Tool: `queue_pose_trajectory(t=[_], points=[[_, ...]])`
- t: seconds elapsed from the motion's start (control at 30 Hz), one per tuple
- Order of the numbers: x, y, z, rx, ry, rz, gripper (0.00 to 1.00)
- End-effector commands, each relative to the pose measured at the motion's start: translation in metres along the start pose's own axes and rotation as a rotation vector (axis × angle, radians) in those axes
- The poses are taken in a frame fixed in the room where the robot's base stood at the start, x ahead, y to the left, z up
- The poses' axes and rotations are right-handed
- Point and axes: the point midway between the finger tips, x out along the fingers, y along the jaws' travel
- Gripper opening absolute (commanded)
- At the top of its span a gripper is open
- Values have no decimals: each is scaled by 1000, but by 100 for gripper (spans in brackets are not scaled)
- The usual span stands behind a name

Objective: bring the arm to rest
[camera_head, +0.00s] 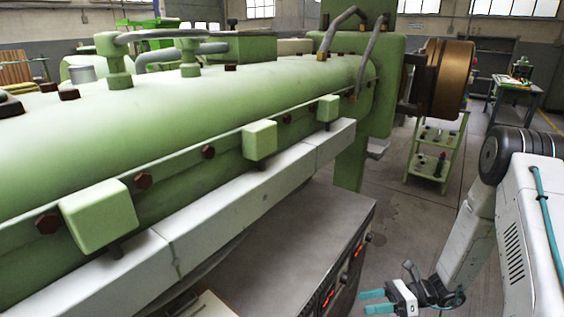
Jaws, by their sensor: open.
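My gripper (375,301) is at the bottom of the view, right of centre, with two teal fingers pointing left. The fingers are apart and nothing shows between them. My arm comes down to it from the right side of the view, with its white and grey links bent. The gripper hangs low, just right of a grey cabinet (300,240) under the large green extruder (180,110). I cannot tell the exact gap between the fingers and the cabinet.
The extruder fills the left and middle, with a bronze-coloured drum (447,80) at its far end. A green shelf cart (437,150) with small items stands behind my arm. A workbench (515,88) stands farther right. The grey floor (410,215) between cabinet and arm is clear.

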Motion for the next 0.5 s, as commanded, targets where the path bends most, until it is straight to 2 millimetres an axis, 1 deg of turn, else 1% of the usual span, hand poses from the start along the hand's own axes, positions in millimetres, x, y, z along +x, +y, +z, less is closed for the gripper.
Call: queue_pose_trajectory(t=[0.03,0.2,0.3,0.5], points=[[-2,14,18,-77,52,40,56],[-8,67,58,-332,234,194,56],[-14,96,79,-474,336,280,56],[-28,153,112,-740,534,446,56]])
